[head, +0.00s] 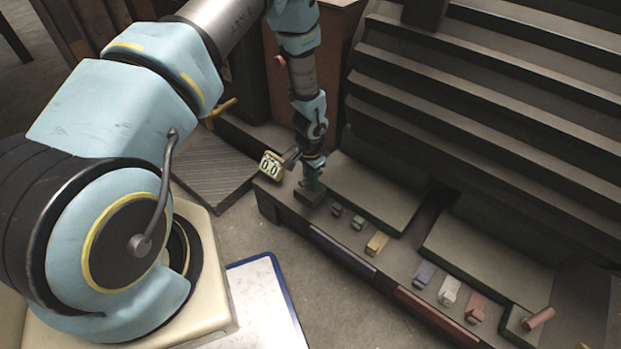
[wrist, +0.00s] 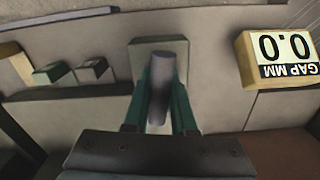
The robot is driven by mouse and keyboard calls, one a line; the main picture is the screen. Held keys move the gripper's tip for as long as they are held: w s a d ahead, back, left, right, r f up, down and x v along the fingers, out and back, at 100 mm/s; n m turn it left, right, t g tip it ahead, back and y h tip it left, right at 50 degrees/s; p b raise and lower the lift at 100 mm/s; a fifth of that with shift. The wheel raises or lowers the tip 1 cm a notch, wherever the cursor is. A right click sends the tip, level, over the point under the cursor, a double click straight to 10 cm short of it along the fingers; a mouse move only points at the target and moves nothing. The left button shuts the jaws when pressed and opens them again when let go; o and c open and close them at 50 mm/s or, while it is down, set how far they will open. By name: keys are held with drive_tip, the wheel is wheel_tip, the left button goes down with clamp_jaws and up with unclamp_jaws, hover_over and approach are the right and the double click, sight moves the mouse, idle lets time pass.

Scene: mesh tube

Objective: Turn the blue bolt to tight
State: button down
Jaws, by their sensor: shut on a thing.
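The bolt looks like a dull blue-grey cylinder (wrist: 158,88) in the wrist view. It rises from a square grey-green block (wrist: 140,54). My gripper (wrist: 159,112) has its two dark green fingers on either side of the bolt and is shut on it. In the head view my gripper (head: 312,184) points down at the far left end of the bench, over a dark block (head: 309,196). The bolt is hidden there by the fingers. A yellow gauge marked GAP MM (wrist: 284,58) reads 0.0, upside down in the wrist view; it also shows in the head view (head: 271,165).
Small coloured blocks line the bench, including a green one (head: 358,222), a yellow one (head: 376,243), a blue-grey one (head: 423,274) and a red one (head: 476,308). A red cylinder (head: 539,318) lies at the right. Dark stepped panels (head: 480,90) rise behind.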

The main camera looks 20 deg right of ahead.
drive_tip(key=m+p, duration=0.1)
drive_tip(key=m, duration=0.3)
drive_tip(key=shift+m+p, duration=0.3)
drive_tip(key=shift+m, duration=1.4)
drive_tip(key=c, duration=0.6)
unclamp_jaws()
wheel_tip(320, 180, up, 11)
drive_tip(key=shift+f+p, duration=0.1)
drive_tip(key=shift+p, duration=0.8)
